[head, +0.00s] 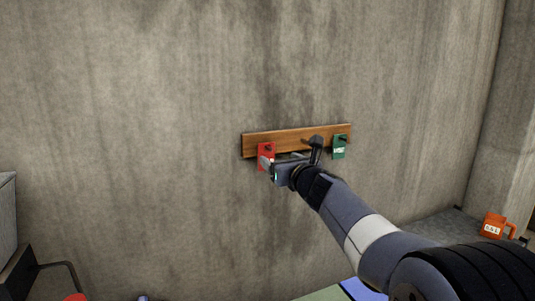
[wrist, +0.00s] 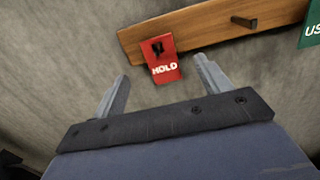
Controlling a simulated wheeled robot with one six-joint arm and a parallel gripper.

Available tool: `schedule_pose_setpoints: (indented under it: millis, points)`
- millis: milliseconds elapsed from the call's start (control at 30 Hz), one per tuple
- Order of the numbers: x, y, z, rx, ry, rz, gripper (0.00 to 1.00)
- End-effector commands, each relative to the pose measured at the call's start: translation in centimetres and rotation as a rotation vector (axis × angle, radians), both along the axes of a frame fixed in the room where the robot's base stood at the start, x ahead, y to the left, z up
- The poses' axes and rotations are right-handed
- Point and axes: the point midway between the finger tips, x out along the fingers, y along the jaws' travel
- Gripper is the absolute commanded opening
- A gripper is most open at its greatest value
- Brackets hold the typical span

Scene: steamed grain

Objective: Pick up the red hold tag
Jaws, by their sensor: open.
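The red hold tag (head: 266,151) hangs on the left end of a wooden peg board (head: 296,139) on the wall. In the wrist view the tag (wrist: 165,60) shows the word HOLD and a dark peg near its top. My gripper (head: 267,170) is in front of the tag's lower part in the head view. In the wrist view my gripper (wrist: 160,75) is open, with one finger on each side below the tag. The tag lies beyond the gap between the fingertips, and no contact shows.
A green tag (head: 339,147) hangs at the board's right end. A bare peg (wrist: 244,22) sticks out between the tags. The wall left of the board is clear.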

Motion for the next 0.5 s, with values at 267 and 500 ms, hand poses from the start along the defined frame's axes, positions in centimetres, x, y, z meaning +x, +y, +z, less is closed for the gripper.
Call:
schedule_pose_setpoints:
  millis: [267,500]
  points:
    - [2.7,1.2,0.0,-0.001,0.001,0.001,0.73]
    - [4.3,2.0,0.3,-0.003,0.002,0.002,0.73]
